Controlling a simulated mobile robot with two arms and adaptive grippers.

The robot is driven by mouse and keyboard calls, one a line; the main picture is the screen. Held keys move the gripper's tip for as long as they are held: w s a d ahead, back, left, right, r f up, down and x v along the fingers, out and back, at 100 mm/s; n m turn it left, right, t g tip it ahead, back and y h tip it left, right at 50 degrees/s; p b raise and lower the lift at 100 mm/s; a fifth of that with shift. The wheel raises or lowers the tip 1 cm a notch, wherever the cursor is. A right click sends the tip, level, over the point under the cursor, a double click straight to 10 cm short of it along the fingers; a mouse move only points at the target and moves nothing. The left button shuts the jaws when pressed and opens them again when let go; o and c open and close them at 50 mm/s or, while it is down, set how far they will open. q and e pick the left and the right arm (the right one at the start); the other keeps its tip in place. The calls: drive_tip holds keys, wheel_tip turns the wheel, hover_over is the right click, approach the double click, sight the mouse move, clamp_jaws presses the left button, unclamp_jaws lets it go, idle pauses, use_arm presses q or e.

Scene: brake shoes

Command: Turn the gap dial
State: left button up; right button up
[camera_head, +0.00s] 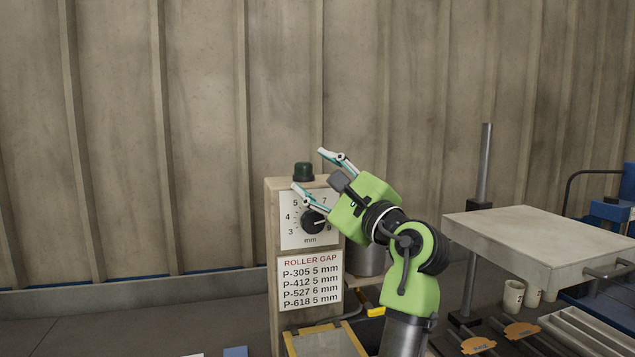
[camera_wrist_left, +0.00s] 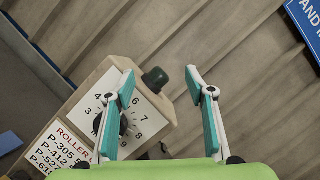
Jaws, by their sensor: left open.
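The gap dial (camera_head: 313,222) is a round black knob on a white scale plate on the front of a beige control box (camera_head: 271,240). Its numbers run from 3 upward, marked in mm; its exact setting is hard to read. My right gripper is not in view.
A roller gap chart (camera_head: 310,281) below the dial lists P-305 5 mm, P-412 5 mm, P-527 6 mm and P-618 5 mm. A grey metal drum stands behind my arm. A pale raised slab (camera_head: 520,232) and orange-tagged parts (camera_head: 478,345) are at right.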

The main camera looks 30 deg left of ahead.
sight(315, 224)
use_arm(q)
drive_tip(key=s+d+f+m+t+h+p, duration=0.3)
drive_tip(key=s+d+f+m+h+p, duration=0.2)
drive_tip(key=s+d+f+m+p, duration=0.7)
drive_tip(key=shift+m, duration=0.3)
drive_tip(key=p+x, duration=0.2)
drive_tip(key=x, duration=0.3)
drive_tip(key=r+p+x, duration=0.1)
drive_tip(key=p+x, duration=0.1)
drive_tip(key=x, duration=0.3)
drive_tip(key=w+d+r+p+x, duration=0.1)
drive_tip(key=p+x, duration=0.1)
drive_tip(key=x, duration=0.3)
drive_tip(key=shift+w+r, duration=0.1)
drive_tip(key=shift+w+a+t+h, duration=0.3)
drive_tip(key=shift+w+a, duration=0.05)
drive_tip(key=shift+a, duration=0.05)
drive_tip(key=c, duration=1.1)
